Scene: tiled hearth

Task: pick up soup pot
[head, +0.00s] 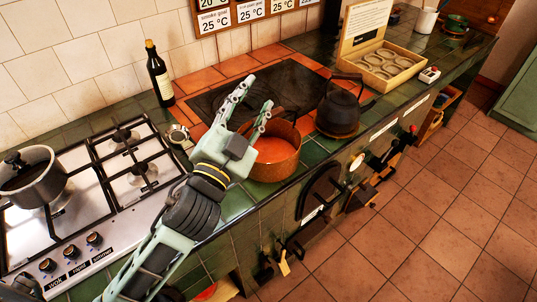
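A copper-coloured pot (275,159), orange inside, stands on the green tiled counter just in front of the dark cooking plate. I cannot tell by label which one is the soup pot. My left gripper (259,91) is open, its two fingers apart with nothing between them. It overlaps the left side of the copper-coloured pot in the picture and hides part of its rim. I cannot tell whether it touches the pot. My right gripper is out of view.
A black kettle (339,108) stands right of the copper-coloured pot. A dark bottle (160,80) stands by the wall. A gas stove (88,222) fills the left. An open wooden box (407,78) sits farther back. Tools hang along the counter front; the tiled floor (440,200) is clear.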

